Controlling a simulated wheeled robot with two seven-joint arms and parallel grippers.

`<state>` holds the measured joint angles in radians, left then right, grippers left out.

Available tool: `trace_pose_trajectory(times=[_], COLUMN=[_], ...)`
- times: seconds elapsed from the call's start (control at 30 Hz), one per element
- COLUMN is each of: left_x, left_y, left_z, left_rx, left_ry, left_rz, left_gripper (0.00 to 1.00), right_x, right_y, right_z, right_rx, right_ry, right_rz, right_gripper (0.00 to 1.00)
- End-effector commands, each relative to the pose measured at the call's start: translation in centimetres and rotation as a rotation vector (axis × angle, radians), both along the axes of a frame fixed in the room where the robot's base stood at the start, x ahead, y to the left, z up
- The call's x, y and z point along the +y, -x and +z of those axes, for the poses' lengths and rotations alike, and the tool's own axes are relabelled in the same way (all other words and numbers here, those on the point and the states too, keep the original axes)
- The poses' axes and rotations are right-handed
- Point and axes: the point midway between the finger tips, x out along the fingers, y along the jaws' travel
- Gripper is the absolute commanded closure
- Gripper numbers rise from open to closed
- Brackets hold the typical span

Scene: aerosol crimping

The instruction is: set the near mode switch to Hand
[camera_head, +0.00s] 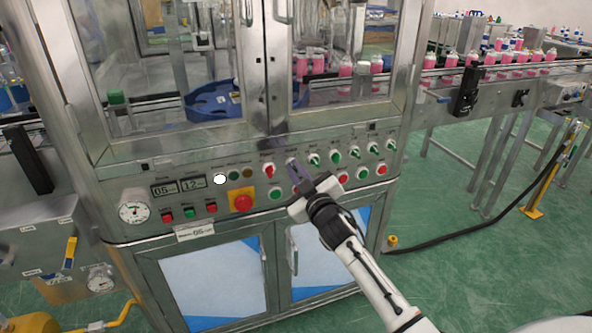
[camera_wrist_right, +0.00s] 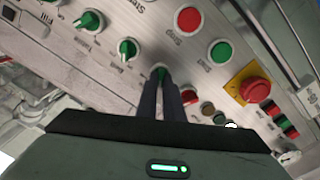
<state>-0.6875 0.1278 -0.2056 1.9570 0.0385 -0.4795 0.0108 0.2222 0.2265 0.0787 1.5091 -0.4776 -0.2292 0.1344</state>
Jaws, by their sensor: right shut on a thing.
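My right gripper (camera_head: 296,168) reaches up from the lower right to the cabinet's control panel (camera_head: 125,190). In the right wrist view, its two dark fingers (camera_wrist_right: 161,82) are shut on a small green selector knob (camera_wrist_right: 160,71), whose tip shows between them. In the head view the fingers cover this knob, so its angle and label cannot be read. It sits in the row between a red knob (camera_head: 268,171) and another green knob (camera_head: 314,159). My left gripper is out of view.
More green knobs (camera_head: 354,153) continue the row to the right. Green and red push buttons (camera_head: 343,177) lie just below, close to my gripper. A red emergency stop (camera_head: 243,202) on a yellow plate is to the left. A conveyor (camera_head: 497,73) carries pink bottles at right.

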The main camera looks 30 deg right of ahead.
Motion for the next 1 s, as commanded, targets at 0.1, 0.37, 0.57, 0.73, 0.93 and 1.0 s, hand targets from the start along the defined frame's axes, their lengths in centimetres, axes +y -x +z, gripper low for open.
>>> trace_pose_trajectory(times=[0.1, 0.37, 0.57, 0.73, 0.93, 1.0], left_x=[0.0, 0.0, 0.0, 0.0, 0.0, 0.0], left_y=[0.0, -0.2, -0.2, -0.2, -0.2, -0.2], left_z=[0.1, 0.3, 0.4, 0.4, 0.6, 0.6], left_rx=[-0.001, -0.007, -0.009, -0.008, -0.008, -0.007], left_ry=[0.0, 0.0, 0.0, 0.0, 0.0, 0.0], left_rz=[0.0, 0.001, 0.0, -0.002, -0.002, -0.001], left_gripper=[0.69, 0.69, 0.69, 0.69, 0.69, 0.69], right_x=[0.0, 0.0, 0.0, 0.0, 0.6, 0.9], right_y=[0.0, 0.0, 0.0, 0.1, 2.5, 3.9], right_z=[0.0, 0.0, 0.0, 0.0, 0.0, -0.2], right_rx=[0.001, 0.001, 0.0, 0.001, 0.001, 0.004], right_ry=[0.007, 0.006, 0.004, 0.003, 0.004, 0.003], right_rz=[0.001, 0.001, 0.001, 0.0, 0.001, 0.001], right_gripper=[1.0, 0.83, 0.74, 0.74, 0.74, 0.74])
